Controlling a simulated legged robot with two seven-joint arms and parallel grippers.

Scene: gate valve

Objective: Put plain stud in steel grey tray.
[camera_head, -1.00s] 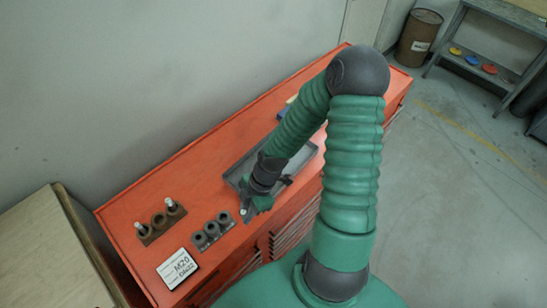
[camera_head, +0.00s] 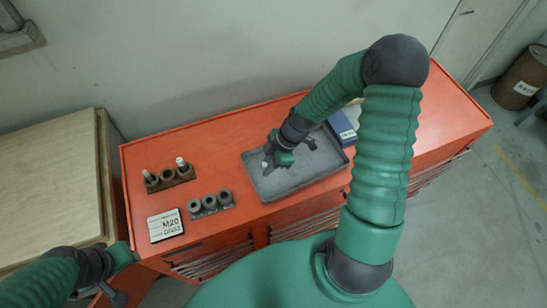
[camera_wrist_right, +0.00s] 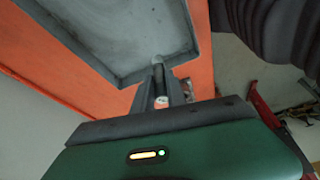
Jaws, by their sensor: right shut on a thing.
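The steel grey tray (camera_head: 318,176) lies on the red cabinet top, and its grey floor and rim also show in the wrist view (camera_wrist_right: 110,40). My right gripper (camera_head: 270,162) is over the left part of the tray. It is shut on a slim grey stud with a pale end (camera_wrist_right: 161,100), seen between the fingers in the wrist view. In the head view only a small pale end of the stud (camera_head: 264,165) shows. I cannot tell its height above the tray. My left gripper (camera_head: 122,277) is at the lower left, away from the tray; its jaw opening is unclear.
A brown rack (camera_head: 167,180) holds two pale-topped studs on the left. A grey rack (camera_head: 211,205) with three round holes stands in front of it, beside a white M20 card (camera_head: 165,226). A wooden surface (camera_head: 50,180) is at far left.

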